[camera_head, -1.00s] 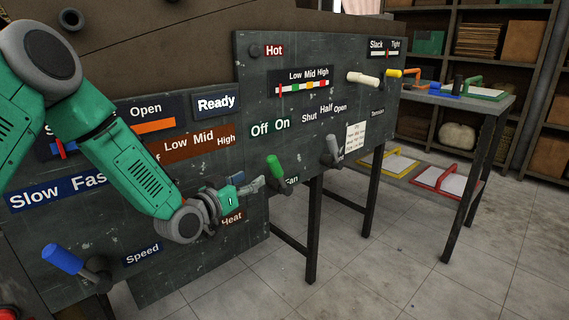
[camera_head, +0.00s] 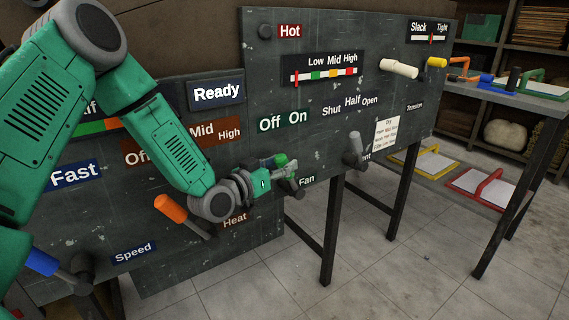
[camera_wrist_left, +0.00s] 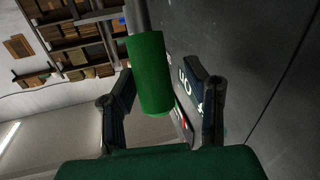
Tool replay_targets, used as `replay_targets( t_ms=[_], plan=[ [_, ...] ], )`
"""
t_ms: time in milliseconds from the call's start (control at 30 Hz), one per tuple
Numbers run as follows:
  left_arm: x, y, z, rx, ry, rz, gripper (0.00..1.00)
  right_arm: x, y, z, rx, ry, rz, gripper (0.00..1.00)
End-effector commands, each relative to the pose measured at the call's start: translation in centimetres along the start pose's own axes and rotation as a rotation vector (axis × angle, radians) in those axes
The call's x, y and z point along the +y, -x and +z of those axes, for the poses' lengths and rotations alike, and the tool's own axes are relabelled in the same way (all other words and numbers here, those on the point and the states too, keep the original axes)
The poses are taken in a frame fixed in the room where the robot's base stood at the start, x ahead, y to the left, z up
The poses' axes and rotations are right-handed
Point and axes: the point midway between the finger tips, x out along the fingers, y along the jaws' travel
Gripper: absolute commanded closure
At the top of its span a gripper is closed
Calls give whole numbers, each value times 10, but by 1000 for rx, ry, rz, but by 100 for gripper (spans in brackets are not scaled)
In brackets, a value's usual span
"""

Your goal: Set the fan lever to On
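The fan lever has a green handle (camera_head: 281,160) and sits on the dark panel beside the Fan label (camera_head: 307,181), below the Off and On labels (camera_head: 283,121). Its handle points up and slightly left; its lower part is partly hidden by my gripper. My left gripper (camera_head: 288,173) is at the lever. In the left wrist view the green handle (camera_wrist_left: 150,75) lies between my two spread fingers, close to the left one and with a gap to the right one. The gripper is open. My right gripper is not in view.
The Heat lever with an orange handle (camera_head: 171,208) is just left of my left wrist. A grey lever (camera_head: 355,150) is to the right, and a cream handle (camera_head: 398,68) is higher up. A blue Speed lever (camera_head: 42,262) is at lower left.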

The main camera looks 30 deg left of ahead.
Motion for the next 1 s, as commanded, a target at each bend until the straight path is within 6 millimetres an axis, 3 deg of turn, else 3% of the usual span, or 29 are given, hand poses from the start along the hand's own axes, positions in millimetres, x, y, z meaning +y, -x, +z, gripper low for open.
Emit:
replay_targets(
  t_ms=[33, 100, 467, 667, 1000],
  plan=[
    [0, 0, 0, -1, 0, 1, 81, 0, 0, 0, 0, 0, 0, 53],
    [0, -1, 0, -1, -2, -1, 100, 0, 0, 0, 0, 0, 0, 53],
    [2, -4, -3, -25, -8, -2, 100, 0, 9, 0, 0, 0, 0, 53],
    [5, -14, -11, -113, -30, -11, 100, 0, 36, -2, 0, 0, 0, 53],
    [13, -46, -18, -388, -101, -43, 100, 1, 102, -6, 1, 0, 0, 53]
  ],
)
